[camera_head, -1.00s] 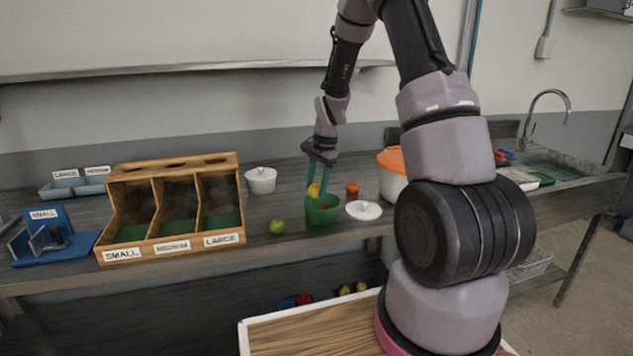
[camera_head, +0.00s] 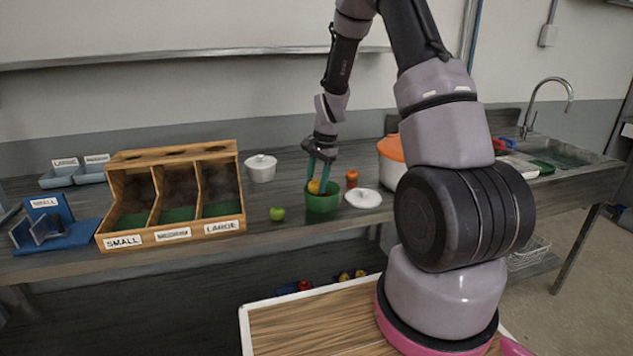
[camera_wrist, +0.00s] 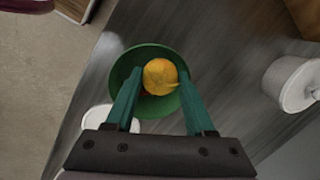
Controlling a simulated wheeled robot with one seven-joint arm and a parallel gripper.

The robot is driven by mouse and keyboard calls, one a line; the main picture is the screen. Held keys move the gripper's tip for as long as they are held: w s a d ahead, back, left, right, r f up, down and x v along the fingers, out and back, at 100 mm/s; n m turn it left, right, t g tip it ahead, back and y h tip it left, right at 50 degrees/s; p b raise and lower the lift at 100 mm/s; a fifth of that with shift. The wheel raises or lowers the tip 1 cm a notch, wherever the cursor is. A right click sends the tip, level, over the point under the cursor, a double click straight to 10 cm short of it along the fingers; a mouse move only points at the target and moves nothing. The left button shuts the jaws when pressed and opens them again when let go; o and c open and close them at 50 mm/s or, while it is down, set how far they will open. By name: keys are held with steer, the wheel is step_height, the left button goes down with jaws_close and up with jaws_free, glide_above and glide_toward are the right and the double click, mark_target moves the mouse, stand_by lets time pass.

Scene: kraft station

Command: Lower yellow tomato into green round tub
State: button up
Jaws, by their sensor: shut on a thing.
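The yellow tomato (camera_head: 314,187) is held between the teal fingers of my gripper (camera_head: 319,182). In the wrist view the orange-yellow tomato (camera_wrist: 160,77) sits between the two fingertips (camera_wrist: 161,84), over the middle of the green round tub (camera_wrist: 122,70). In the head view the green round tub (camera_head: 322,204) stands on the counter, and the tomato and fingertips are at its rim level, partly hidden by its wall. Whether the tomato touches the tub's bottom cannot be told.
A white lid (camera_head: 363,198) lies right of the tub, with a small orange-red tomato (camera_head: 352,176) behind. A green fruit (camera_head: 277,214) lies left. The wooden sorting bin (camera_head: 170,198) stands further left. A white lidded pot (camera_head: 261,168) is behind. A large orange-rimmed pot (camera_head: 391,170) is right.

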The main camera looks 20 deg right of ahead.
steer(key=shift+f, duration=0.85)
stand_by(0.5)
steer(key=o, duration=1.4)
steer(key=r, duration=0.3)
steer(key=d+r, duration=0.1)
steer(key=r, duration=0.6)
steer(key=shift+s+d, duration=0.3)
steer(key=s+a+r+n+t, duration=0.1)
steer(key=s+r+n+t, duration=0.1)
steer(key=s+r, duration=0.5)
steer(key=s+a+r+n+t, duration=0.15)
steer(key=s+r, duration=0.25)
steer(key=r, duration=0.7)
steer(key=s+r+n+t, duration=0.1)
steer(key=s+r+n, duration=0.1)
steer(key=s, duration=0.5)
steer(key=s+r+n+t, duration=0.2)
steer(key=s+r, duration=0.3)
steer(key=s, duration=0.3)
steer(key=shift+s+r, duration=0.15)
steer(key=shift+s, duration=0.1)
